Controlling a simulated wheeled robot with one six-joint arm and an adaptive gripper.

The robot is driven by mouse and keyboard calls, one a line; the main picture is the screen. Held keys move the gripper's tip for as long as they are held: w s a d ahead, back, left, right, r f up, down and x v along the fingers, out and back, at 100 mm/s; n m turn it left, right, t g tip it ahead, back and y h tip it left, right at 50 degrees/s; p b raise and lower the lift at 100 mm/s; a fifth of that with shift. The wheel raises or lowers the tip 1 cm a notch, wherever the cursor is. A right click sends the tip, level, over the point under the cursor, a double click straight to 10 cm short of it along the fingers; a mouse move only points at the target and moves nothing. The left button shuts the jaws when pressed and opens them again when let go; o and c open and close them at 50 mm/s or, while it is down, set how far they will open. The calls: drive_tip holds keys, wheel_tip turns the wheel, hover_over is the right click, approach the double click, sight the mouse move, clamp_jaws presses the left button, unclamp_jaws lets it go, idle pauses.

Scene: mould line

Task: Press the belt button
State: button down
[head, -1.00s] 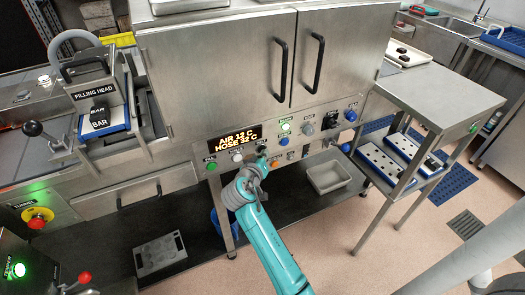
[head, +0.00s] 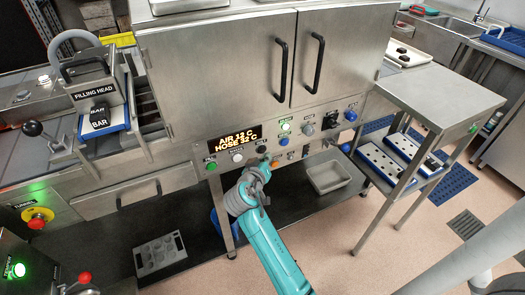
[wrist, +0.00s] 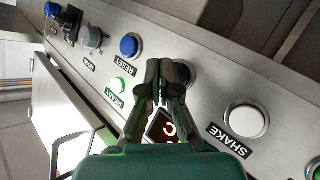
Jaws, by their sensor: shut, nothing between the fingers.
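My gripper (head: 264,161) is shut and empty, with its fingers pointing at the control panel (head: 226,174). In the head view, a black button (head: 262,149) shows just above the fingertips. The label at this button is hidden, and no readable label says belt. The white SHAKE button (wrist: 246,120) is on one side of it and the blue RESET button (wrist: 130,46) on the other. I cannot tell whether the fingertips touch the panel.
The green READY lamp (wrist: 122,84) is beside RESET. A grey knob (head: 308,130) and a blue button (head: 350,115) are farther right. A lit display (head: 235,139) is above the buttons. A side table (head: 430,90) stands right of the cabinet. A grey bin (head: 328,177) sits below.

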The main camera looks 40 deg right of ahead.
drive_tip(key=shift+s+a, duration=0.2)
drive_tip(key=shift+s, duration=0.6)
drive_tip(key=shift+s+a, duration=0.25)
drive_tip(key=shift+s, duration=0.55)
drive_tip(key=shift+s+a, duration=0.2)
drive_tip(key=shift+s, duration=0.6)
drive_tip(key=s+a+f+n+t+y, duration=0.2)
drive_tip(key=s+a+f+n+y, duration=0.15)
drive_tip(key=s+a+f, duration=0.4)
drive_tip(key=s+a+f+n+t+y, duration=0.3)
drive_tip(key=s+a+f+y, duration=0.15)
drive_tip(key=s+a, duration=0.45)
drive_tip(key=s+a+r+y, duration=0.1)
drive_tip(key=s+a+r, duration=0.1)
drive_tip(key=s+r, duration=0.2)
drive_tip(key=s+a+r+t+y, duration=0.1)
drive_tip(key=s+r, duration=0.3)
drive_tip(key=s, duration=0.6)
drive_tip(key=s+a+r+t+y, duration=0.1)
drive_tip(key=s+a+r+y, duration=0.1)
drive_tip(key=s, duration=0.5)
wheel_tip(320, 180, up, 3)
drive_tip(key=shift+s+a+f+y, duration=0.2)
drive_tip(key=shift+s+a+y, duration=0.1)
drive_tip(key=shift+a, duration=0.2)
